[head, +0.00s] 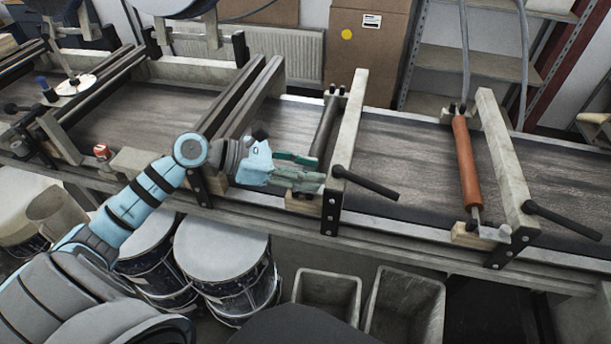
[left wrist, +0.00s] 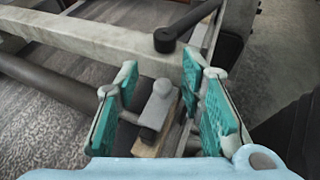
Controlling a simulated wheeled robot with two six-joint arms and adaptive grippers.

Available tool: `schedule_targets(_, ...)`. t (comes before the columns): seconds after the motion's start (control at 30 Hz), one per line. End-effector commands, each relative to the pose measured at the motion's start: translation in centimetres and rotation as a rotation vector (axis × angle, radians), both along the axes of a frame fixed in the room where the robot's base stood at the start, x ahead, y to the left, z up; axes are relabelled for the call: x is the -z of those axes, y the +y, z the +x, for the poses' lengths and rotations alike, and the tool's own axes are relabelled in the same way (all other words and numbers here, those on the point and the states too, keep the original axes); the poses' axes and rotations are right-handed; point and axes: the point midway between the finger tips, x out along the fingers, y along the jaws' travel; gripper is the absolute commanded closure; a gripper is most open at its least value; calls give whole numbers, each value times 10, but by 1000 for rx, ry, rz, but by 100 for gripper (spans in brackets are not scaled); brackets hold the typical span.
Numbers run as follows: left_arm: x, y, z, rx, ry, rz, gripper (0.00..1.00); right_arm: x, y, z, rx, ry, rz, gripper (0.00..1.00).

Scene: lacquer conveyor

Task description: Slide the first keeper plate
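My left gripper (head: 297,172) reaches over the front rail to the near end of the dark roller (head: 326,125). Its teal fingers are apart in the left wrist view (left wrist: 165,112). Between them is a small grey metal piece with a raised knob (left wrist: 160,97), likely the keeper plate, on a wooden block (left wrist: 157,136). I see gaps beside the knob, and cannot tell if a finger touches it. In the head view the fingers hide this piece. A similar grey plate (head: 491,232) sits at the near end of the orange roller (head: 466,162). My right gripper is not in view.
Pale crossbars with black handles (head: 365,182) (head: 562,219) stand beside both rollers. The dark conveyor belt (head: 410,160) runs between them. Drums (head: 222,250) and open grey bins (head: 405,298) stand below the front rail. A red-and-white can (head: 101,151) is at left.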

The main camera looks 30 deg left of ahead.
Motion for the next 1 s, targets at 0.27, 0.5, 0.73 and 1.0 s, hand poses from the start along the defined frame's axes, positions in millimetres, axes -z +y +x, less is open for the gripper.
schedule_targets(0.27, -66, 1, 2, -1, -3, 0, 64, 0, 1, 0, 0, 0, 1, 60)
schedule_targets(0.5, -78, 1, 2, -1, 2, -2, 64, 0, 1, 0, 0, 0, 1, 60)
schedule_targets(0.73, -77, 1, 2, -1, 2, -2, 64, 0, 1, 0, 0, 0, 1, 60)
schedule_targets(1.0, -102, -30, 1, -33, 1, -315, 64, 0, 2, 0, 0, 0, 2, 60)
